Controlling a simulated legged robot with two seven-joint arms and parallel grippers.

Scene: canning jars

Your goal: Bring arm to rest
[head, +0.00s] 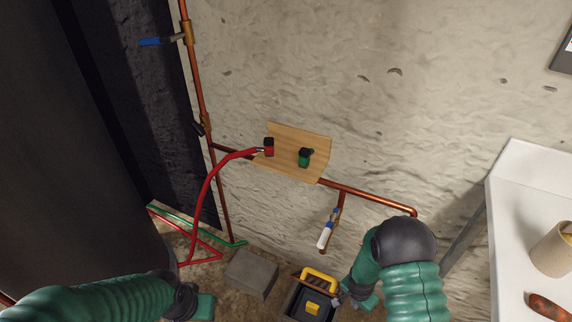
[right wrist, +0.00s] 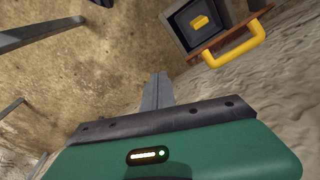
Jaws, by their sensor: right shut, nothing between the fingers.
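My right arm (head: 412,285) reaches in from the bottom right of the head view, bent at a dark joint. Its gripper (head: 341,298) is low, beside the open toolbox (head: 293,304). In the right wrist view the fingers (right wrist: 156,90) are together with nothing between them, apart from the toolbox's yellow handle (right wrist: 228,52). My left arm (head: 85,301) comes in at the bottom left. Its green gripper (head: 204,308) shows only in part at the lower edge, and its fingers cannot be made out.
A wooden board (head: 288,137) on the wall bears a red fitting (head: 269,146) with a red hose (head: 205,187), and a green fitting (head: 305,157). A copper pipe (head: 372,197) runs along the wall. A grey block (head: 250,272) lies left of the toolbox. A white table (head: 515,200) stands at right.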

